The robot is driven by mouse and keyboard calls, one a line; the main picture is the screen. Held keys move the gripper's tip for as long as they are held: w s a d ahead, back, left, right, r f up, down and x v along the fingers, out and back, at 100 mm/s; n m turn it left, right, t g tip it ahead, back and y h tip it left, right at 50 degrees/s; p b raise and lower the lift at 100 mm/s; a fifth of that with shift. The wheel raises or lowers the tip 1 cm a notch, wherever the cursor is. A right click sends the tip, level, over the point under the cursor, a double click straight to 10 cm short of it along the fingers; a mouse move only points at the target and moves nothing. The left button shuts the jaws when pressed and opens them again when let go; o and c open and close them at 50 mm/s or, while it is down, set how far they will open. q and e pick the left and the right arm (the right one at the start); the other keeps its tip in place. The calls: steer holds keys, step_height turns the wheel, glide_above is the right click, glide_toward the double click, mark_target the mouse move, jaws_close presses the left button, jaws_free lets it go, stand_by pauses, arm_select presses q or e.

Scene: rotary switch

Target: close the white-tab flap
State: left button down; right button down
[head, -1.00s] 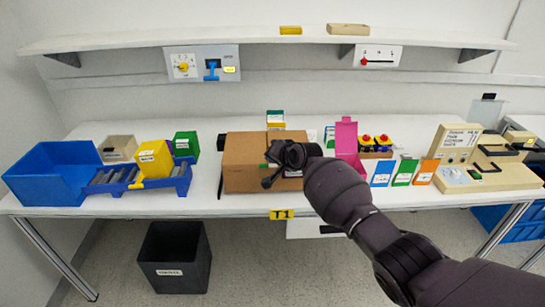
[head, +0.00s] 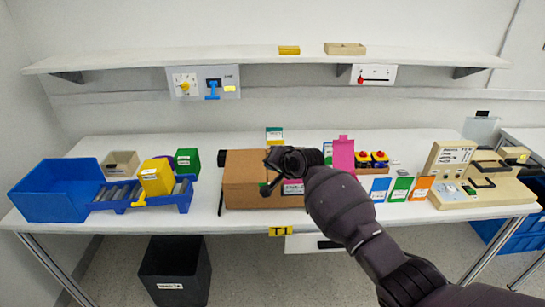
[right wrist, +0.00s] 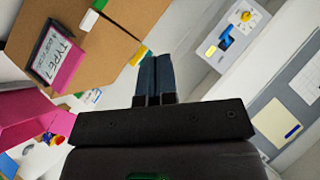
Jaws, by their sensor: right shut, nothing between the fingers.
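A brown cardboard box (head: 243,165) stands at the middle of the table, partly behind my right arm. My right gripper (head: 270,175) is in front of the box's right part in the head view; touching or apart is unclear. In the right wrist view the two dark fingers (right wrist: 155,62) are together and empty, beside the box panels. My left gripper is not in view.
A pink holder (head: 343,154) and coloured cards (head: 400,189) stand right of the box. A blue bin (head: 58,192) and yellow box (head: 156,177) are at the left. A beige device (head: 482,180) stands at the right. A shelf (head: 220,58) runs above.

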steer(key=s+r+n+t, duration=0.3)
steer(key=s+r+n, duration=0.1)
steer(key=r, duration=0.7)
steer(key=s+d+f+n+t, duration=0.2)
steer(key=s+d+t, duration=0.1)
steer(key=d, duration=0.3)
steer(key=s+d+f+h+b, duration=0.2)
steer(key=s+d+f+h, duration=0.3)
steer(key=s+d+f, duration=1.15)
steer(key=s+d+f+g+h, duration=0.1)
steer(key=s+d+f+g, duration=0.1)
steer(key=s+f, duration=0.5)
steer(key=s+d+f+m+g+h, duration=0.1)
steer(key=s+d+f+g, duration=0.1)
steer(key=s+f, duration=0.5)
steer(key=s+d, duration=0.1)
steer(key=s, duration=0.4)
steer(key=shift+s+f+m+b, duration=0.25)
steer(key=shift+s+m+b, duration=0.05)
steer(key=shift+s, duration=0.1)
